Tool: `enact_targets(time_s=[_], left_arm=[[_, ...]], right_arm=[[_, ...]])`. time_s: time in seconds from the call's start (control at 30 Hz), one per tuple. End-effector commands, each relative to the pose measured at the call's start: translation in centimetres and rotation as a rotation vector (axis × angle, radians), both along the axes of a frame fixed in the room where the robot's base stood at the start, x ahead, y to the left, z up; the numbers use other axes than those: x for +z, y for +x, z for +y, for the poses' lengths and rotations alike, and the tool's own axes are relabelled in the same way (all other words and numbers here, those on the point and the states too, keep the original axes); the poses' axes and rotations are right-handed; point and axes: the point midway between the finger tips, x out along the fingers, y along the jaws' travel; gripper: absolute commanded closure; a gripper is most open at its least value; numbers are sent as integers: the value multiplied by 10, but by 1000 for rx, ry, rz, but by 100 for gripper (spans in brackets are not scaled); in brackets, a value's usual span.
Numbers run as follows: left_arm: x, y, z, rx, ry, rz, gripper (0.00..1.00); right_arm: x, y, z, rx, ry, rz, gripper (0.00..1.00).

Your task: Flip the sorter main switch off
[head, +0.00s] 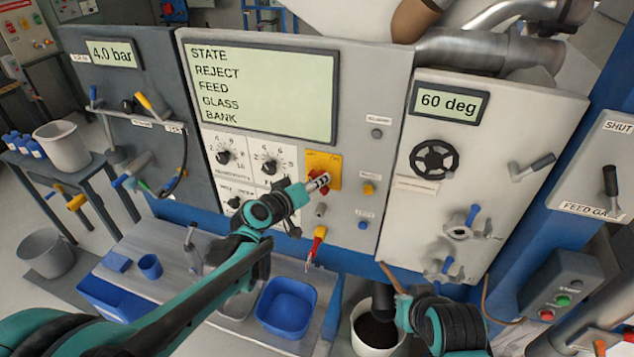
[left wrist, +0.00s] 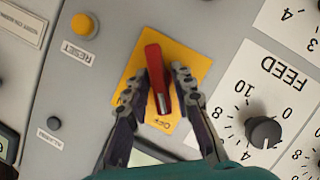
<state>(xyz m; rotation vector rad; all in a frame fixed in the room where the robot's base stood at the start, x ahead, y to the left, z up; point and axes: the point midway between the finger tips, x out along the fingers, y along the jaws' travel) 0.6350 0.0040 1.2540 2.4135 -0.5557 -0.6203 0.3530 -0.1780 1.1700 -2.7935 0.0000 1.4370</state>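The main switch is a red handle (left wrist: 158,78) on a yellow plate (left wrist: 135,72), on the grey control panel. In the left wrist view the handle's pale-edged end points toward the "OFF" lettering, which appears upside down. In the head view the yellow plate (head: 323,162) is right of the dials, and the handle is largely hidden by my left gripper (head: 318,182). That gripper (left wrist: 157,88) is open, one finger on each side of the handle; the right-hand finger is very close to it, and contact is unclear. My right arm (head: 445,325) is low; its fingers are not clear.
The panel has a state display (head: 265,95), FEED dial (left wrist: 263,132) and yellow reset button (left wrist: 85,25) near the switch. A blue bin (head: 287,305) and a white bucket (head: 365,335) stand below the panel.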

Motion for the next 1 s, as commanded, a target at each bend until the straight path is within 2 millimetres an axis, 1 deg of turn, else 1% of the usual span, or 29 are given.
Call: enact_targets(time_s=[0.13,0.33,0.57,0.6,0.67,0.7,1.0], left_arm=[[-1,0,0,0,-13,5,100],[-2,0,1,0,-118,39,100],[-1,0,1,-1,-124,41,100],[-1,0,1,-1,-124,41,74],[-1,0,1,-1,-124,41,58],[-1,0,1,-1,-124,41,56],[0,-1,2,1,-123,40,56]], right_arm=[[-2,0,0,0,0,0,100],[-9,0,0,0,0,0,100],[-8,0,0,0,0,0,100],[-8,0,0,0,0,0,100],[-8,0,0,0,0,0,100],[-8,0,0,0,0,0,100],[-8,0,0,0,0,0,100]])
